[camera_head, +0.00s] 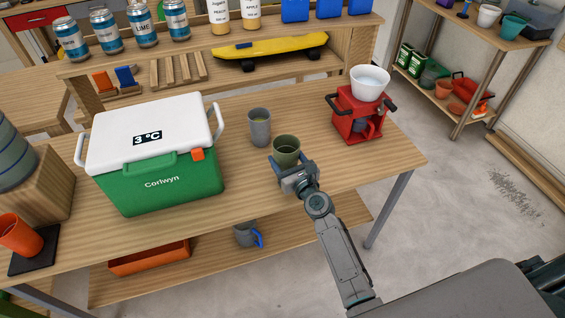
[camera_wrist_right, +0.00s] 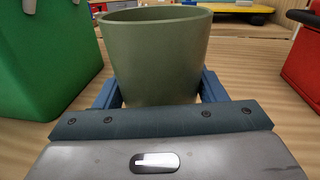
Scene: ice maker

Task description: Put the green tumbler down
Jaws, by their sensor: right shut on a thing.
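The green tumbler (camera_head: 286,150) is upright at the near middle of the wooden table (camera_head: 265,205). My right gripper (camera_head: 288,168) is shut on it, reaching from the near side. In the right wrist view the tumbler (camera_wrist_right: 156,55) stands between the two blue fingers, one on each side. Its base is hidden behind the gripper, so I cannot tell whether it touches the table. My left gripper is not in view.
A grey tumbler (camera_head: 259,128) stands just behind and left of the green one. A green and white cooler (camera_head: 160,185) is at the left. A red ice maker (camera_head: 357,122) with a white bowl (camera_head: 370,82) is at the right. Bare table lies between tumbler and cooler.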

